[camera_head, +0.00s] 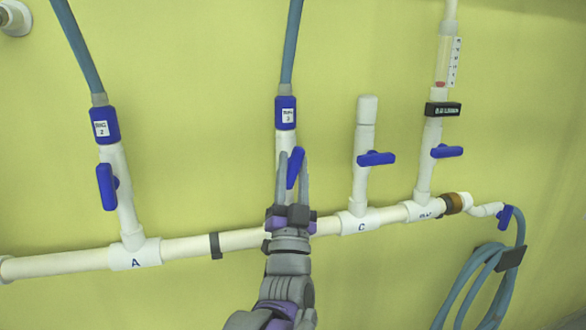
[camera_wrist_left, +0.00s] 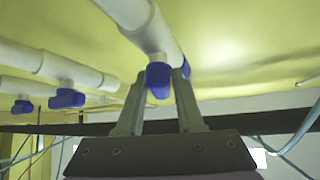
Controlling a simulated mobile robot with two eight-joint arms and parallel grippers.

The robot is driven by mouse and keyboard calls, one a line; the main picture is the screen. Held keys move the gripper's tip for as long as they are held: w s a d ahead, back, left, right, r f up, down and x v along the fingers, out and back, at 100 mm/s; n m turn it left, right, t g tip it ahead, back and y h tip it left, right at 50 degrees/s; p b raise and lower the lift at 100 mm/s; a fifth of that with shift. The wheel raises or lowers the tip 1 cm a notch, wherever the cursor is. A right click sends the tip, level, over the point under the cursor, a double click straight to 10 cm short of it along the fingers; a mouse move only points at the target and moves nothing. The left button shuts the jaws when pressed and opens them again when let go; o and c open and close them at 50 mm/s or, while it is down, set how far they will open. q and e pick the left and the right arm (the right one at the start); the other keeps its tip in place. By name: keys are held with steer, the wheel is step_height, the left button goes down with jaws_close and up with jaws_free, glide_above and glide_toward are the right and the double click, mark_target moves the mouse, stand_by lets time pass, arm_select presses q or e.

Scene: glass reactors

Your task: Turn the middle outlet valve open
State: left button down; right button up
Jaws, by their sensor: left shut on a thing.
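The middle outlet valve's blue handle (camera_head: 296,167) is on the white vertical pipe below the blue connector (camera_head: 285,113) with the blue hose. The handle stands nearly upright, its top tilted slightly to the right. My left gripper (camera_head: 292,155) reaches up from below with a finger on each side of the handle, shut on it. The gripper hides the pipe's lower part and the joint. In the left wrist view, the blue handle (camera_wrist_left: 158,80) shows between the fingers of the left gripper (camera_wrist_left: 165,75). My right gripper is not in view.
To the left, the outlet labelled A has an upright blue handle (camera_head: 107,187). To the right, the outlet labelled C has a sideways blue handle (camera_head: 376,158), and another sideways blue handle (camera_head: 446,151) is beyond it. A coiled hose (camera_head: 470,285) hangs at lower right.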

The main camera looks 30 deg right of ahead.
arm_select(q)
steer(key=shift+r+n+t+y, duration=0.1)
steer(key=shift+n+t+y, duration=0.65)
steer(key=shift+n+y, duration=0.6)
steer(key=shift+n+t+y, duration=0.75)
steer(key=shift+n+y, duration=0.3)
steer(key=shift+n, duration=0.5)
steer(key=shift+n+y, duration=0.6)
steer(key=shift+y, duration=0.1)
steer(key=c, duration=0.7)
jaws_free()
steer(key=shift+h, duration=0.3)
steer(key=shift+s+f, duration=0.3)
steer(key=shift+f, duration=0.15)
steer(key=b+v, duration=0.2)
steer(key=v, duration=0.7)
steer(key=shift+s+a+f+b, duration=0.1)
steer(key=shift+s+f+b, duration=0.15)
steer(key=shift+b, duration=0.1)
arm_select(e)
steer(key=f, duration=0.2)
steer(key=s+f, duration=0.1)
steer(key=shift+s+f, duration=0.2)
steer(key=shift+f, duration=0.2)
